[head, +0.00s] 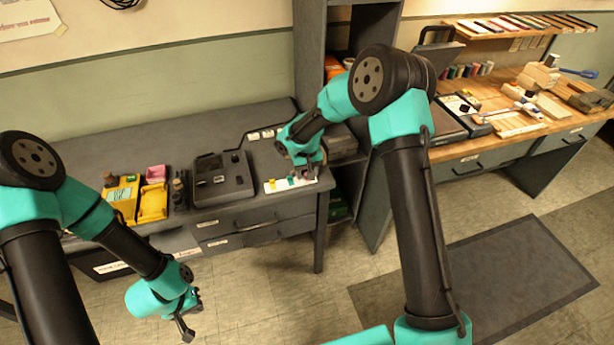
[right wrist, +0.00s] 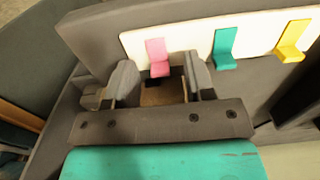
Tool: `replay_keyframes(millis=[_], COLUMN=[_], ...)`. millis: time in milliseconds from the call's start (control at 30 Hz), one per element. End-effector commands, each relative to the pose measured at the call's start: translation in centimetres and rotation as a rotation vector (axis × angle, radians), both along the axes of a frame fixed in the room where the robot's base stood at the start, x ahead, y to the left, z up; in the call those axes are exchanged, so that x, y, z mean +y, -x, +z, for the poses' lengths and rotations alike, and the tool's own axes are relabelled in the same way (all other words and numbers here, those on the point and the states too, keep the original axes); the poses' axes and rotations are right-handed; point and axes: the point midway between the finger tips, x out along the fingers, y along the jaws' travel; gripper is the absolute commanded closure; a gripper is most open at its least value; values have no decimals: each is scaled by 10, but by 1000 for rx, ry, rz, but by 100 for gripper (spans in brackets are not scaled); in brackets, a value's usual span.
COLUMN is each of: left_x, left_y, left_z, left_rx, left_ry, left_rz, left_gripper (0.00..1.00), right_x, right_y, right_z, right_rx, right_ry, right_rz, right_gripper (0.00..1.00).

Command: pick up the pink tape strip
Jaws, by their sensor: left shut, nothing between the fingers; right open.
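The pink tape strip (right wrist: 157,57) is bent, with one part against a white strip board (right wrist: 190,37) and a tab sticking out. In the right wrist view it lies between and just beyond the open fingers of my right gripper (right wrist: 160,78), and no grip on it shows. A teal strip (right wrist: 225,50) and a yellow strip (right wrist: 291,42) sit beside it on the same board. In the head view my right gripper (head: 307,170) is at the desk's front edge and largely covers the pink strip. My left gripper (head: 188,318) is shut and empty, low over the floor.
A dark grey device (head: 222,178) and yellow trays (head: 152,202) with a pink item (head: 156,172) stand on the grey desk (head: 110,128), left of the board. A tall grey shelf (head: 309,50) rises close behind my right arm. A wooden workbench (head: 505,85) stands at right.

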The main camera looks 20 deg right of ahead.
Motion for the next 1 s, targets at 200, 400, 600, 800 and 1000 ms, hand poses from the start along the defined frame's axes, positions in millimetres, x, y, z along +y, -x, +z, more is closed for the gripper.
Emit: replay_keyframes(millis=[200, 400, 600, 800, 1000], left_x=[0, 0, 0, 0, 0], left_y=[0, 0, 0, 0, 0], left_z=[0, 0, 0, 0, 0], left_rx=[0, 0, 0, 0, 0], left_ry=[0, 0, 0, 0, 0], left_rz=[0, 0, 0, 0, 0], left_gripper=[100, 100, 100, 100, 100], right_x=[0, 0, 0, 0, 0], right_y=[0, 0, 0, 0, 0], right_z=[0, 0, 0, 0, 0], right_rx=[0, 1, 1, 1, 1], right_ry=[0, 0, 0, 0, 0], right_rz=[0, 0, 0, 0, 0], right_gripper=[51, 59, 78, 97, 100])
